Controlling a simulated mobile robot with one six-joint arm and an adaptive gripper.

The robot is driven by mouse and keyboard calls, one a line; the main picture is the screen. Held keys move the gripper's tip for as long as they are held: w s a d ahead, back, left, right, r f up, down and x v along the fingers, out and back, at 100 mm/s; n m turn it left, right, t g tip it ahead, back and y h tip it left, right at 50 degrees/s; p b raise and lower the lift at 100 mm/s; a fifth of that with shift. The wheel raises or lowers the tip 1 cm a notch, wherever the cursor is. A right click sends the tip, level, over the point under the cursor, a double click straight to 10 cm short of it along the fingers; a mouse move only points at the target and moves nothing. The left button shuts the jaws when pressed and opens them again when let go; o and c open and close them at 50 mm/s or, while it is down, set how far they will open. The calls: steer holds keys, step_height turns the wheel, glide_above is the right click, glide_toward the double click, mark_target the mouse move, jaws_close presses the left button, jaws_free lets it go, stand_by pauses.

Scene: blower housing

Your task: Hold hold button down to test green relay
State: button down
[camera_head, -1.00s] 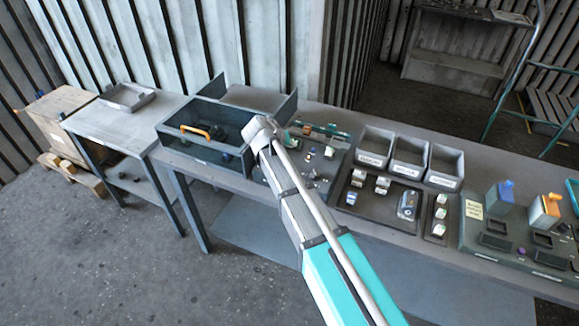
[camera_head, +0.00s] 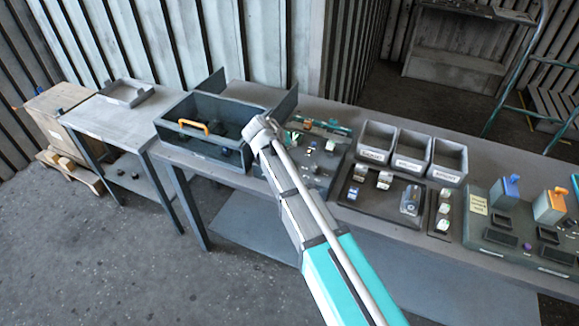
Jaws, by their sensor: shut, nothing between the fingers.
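My arm reaches up from the bottom of the view, and its grey end joint covers part of the bench. My gripper is hidden behind the arm, so its fingers do not show. A dark green test station (camera_head: 483,235) stands at the right of the bench, with a blue-handled unit (camera_head: 505,192), an orange-topped unit (camera_head: 549,206) and dark panels. A small purple button (camera_head: 527,246) sits on it; I cannot read which is the hold button. Small white-and-green blocks (camera_head: 443,208), perhaps relays, stand in a narrow tray (camera_head: 432,232) left of the station.
Three grey labelled bins (camera_head: 412,151) stand behind a dark parts tray (camera_head: 352,203). A dark open box with an orange handle (camera_head: 193,127) is at the bench's left. A board with small parts (camera_head: 325,165) lies beside my arm. A side table (camera_head: 110,115) stands far left.

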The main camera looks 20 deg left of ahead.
steer(key=shift+f+b, duration=2.6)
steer(key=shift+f, duration=0.3)
steer(key=shift+f, duration=0.2)
steer(key=shift+f+b, duration=0.25)
steer(key=shift+b, duration=0.15)
steer(key=shift+f+b, duration=0.4)
stand_by(2.3)
steer(key=shift+r+p, duration=0.85)
steer(key=shift+r, duration=0.1)
steer(key=shift+r+p, duration=2.4)
steer(key=shift+p, duration=0.1)
